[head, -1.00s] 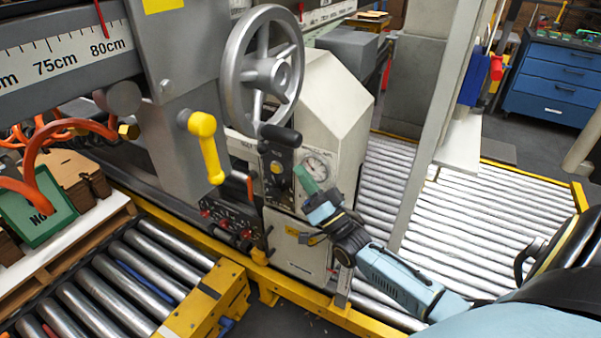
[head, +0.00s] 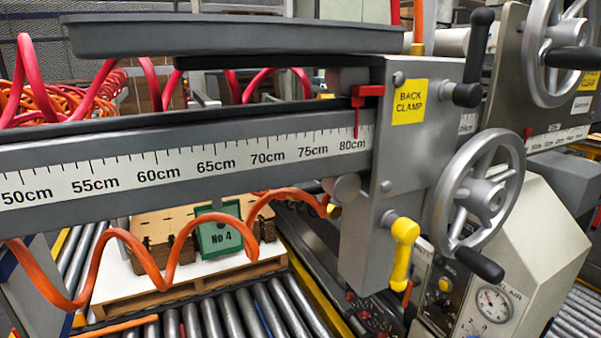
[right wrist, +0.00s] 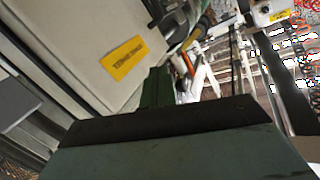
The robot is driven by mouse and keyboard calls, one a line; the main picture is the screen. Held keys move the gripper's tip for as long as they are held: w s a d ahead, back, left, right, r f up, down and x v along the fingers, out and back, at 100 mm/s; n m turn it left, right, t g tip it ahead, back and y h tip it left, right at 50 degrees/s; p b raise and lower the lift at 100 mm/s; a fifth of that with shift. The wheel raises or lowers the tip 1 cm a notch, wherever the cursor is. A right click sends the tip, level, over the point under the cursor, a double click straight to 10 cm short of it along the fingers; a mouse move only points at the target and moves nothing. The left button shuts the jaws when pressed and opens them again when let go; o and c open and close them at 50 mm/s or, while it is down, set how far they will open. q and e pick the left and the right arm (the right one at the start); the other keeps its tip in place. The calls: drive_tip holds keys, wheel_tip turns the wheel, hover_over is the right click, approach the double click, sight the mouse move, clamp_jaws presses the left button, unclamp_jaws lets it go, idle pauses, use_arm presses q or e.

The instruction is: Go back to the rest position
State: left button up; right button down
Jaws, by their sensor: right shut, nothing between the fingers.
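My right gripper (right wrist: 157,90) shows only in the right wrist view, its green fingers together with nothing between them. It is close to a pale machine housing with a yellow label (right wrist: 125,57). It is out of the head view. My left gripper is in neither current view. The stacker stands in front of me in the head view, with a long grey beam bearing a centimetre scale (head: 160,173) and a red pointer (head: 366,95) near 80 cm.
On the stacker's right are a grey handwheel (head: 478,195), a yellow-handled lever (head: 402,252) and a gauge (head: 494,304). Orange coiled hose (head: 150,265) hangs before a pallet with brown blanks (head: 160,232) and a green "No 4" sign (head: 219,238). Metal rollers (head: 240,315) run below.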

drive_tip(key=s+a+f+n+g, duration=0.35)
drive_tip(key=s+f+g, duration=0.45)
drive_tip(key=s+f, duration=1.05)
drive_tip(key=s+a+f+n+g, duration=0.1)
drive_tip(key=s+f+g, duration=0.1)
drive_tip(key=s, duration=0.5)
drive_tip(key=s+a+f+g, duration=0.2)
drive_tip(key=s+f+g, duration=0.1)
drive_tip(key=s, duration=0.4)
drive_tip(key=s+a+f+n+g, duration=0.1)
drive_tip(key=s+a+f+g, duration=0.1)
drive_tip(key=s+f, duration=0.3)
drive_tip(key=s, duration=0.3)
drive_tip(key=shift+n+h, duration=0.3)
drive_tip(key=shift+n, duration=0.05)
